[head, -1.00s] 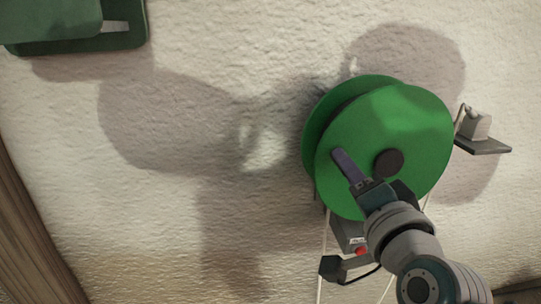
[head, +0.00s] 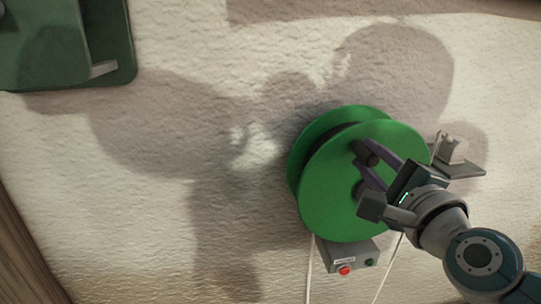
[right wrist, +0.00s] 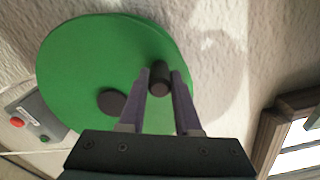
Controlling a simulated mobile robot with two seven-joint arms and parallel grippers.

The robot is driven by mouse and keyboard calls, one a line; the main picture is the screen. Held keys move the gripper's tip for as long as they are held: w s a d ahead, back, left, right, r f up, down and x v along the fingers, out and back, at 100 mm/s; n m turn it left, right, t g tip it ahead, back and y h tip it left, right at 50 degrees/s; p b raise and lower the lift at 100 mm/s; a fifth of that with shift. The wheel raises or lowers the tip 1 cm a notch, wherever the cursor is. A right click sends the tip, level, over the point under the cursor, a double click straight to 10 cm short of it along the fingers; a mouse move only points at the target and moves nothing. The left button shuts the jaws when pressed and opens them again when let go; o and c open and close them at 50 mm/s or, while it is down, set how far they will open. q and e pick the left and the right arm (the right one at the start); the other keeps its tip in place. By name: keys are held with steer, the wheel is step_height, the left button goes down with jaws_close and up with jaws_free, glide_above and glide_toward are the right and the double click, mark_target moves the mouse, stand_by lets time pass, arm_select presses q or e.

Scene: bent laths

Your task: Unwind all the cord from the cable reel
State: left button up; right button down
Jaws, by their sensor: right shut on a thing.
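The cable reel (head: 325,195) is a green two-flange drum on the wall, with a dark hub (head: 361,190) on its front. My right gripper (head: 364,153) is in front of the reel, its purple fingers shut around a dark round crank knob (right wrist: 160,78) above the hub. The knob also shows between the fingers in the head view (head: 366,150). Pale cord (head: 309,265) hangs below the reel in two strands, left and right. The drum between the flanges is dark, and I cannot tell how much cord is on it. My left gripper is not in view.
A grey control box (head: 348,255) with a red and a green button is below the reel. A small shelf (head: 462,170) with a grey fitting is right of it. A dark green box (head: 112,60) is at upper left. The wall left of the reel is bare.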

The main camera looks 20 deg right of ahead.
steer(key=m, duration=0.1)
steer(key=d+m, duration=0.1)
steer(key=d, duration=0.1)
steer(key=shift+s+d+r+m, duration=0.25)
steer(key=shift+s+r+m, duration=0.05)
steer(key=shift+r+m, duration=0.1)
steer(key=c, duration=0.6)
jaws_free()
steer(key=shift+s, duration=0.15)
